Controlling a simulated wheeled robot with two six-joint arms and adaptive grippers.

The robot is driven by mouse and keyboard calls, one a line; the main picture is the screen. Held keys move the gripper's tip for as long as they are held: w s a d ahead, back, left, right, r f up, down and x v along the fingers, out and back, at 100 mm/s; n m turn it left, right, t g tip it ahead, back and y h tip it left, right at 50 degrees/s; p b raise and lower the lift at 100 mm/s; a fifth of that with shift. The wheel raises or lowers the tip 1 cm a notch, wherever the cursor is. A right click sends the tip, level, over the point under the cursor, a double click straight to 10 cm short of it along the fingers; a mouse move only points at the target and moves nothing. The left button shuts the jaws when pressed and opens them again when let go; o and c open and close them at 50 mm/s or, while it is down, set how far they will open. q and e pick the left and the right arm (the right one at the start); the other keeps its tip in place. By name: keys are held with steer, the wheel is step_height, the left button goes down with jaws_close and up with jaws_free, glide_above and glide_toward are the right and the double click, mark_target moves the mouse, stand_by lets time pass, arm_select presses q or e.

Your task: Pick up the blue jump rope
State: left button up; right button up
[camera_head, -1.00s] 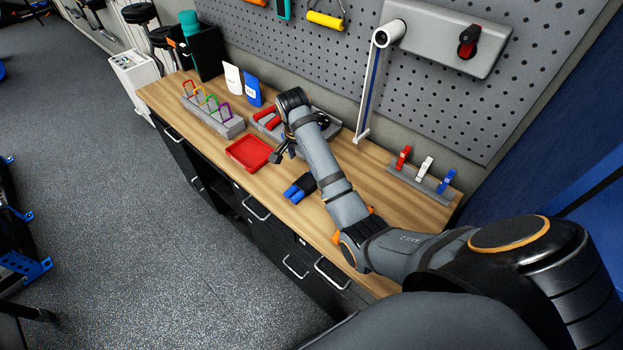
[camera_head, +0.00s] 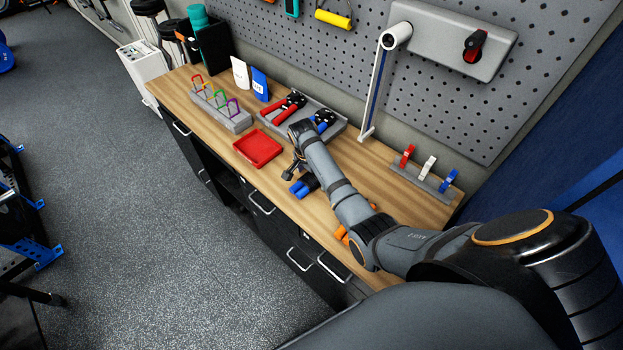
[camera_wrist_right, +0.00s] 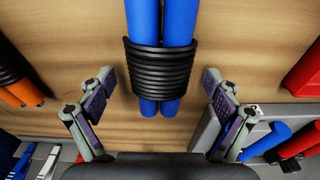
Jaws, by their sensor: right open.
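The blue jump rope (camera_head: 300,188), with two blue handles and a black coiled cord, lies on the wooden workbench. In the head view my right forearm hides part of it. My right gripper (camera_head: 291,170) is over the bench beside it. In the right wrist view the open fingers (camera_wrist_right: 159,82) stand on either side of the black coil (camera_wrist_right: 160,65), with gaps on both sides and no visible contact. The blue handles run up and out of that view's top edge, their ends showing below the coil. My left gripper is not in view.
A red tray (camera_head: 258,148) lies nearby. A grey holder (camera_head: 338,126) behind bears red-handled (camera_head: 287,108) and blue-handled (camera_head: 321,126) ropes. An orange-handled rope (camera_head: 341,233) lies nearer, partly behind my arm. A pegboard (camera_head: 430,90) rises behind. Bare wood (camera_head: 390,200) is free at right.

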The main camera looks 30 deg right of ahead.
steer(key=shift+r, duration=0.1)
steer(key=c, duration=1.4)
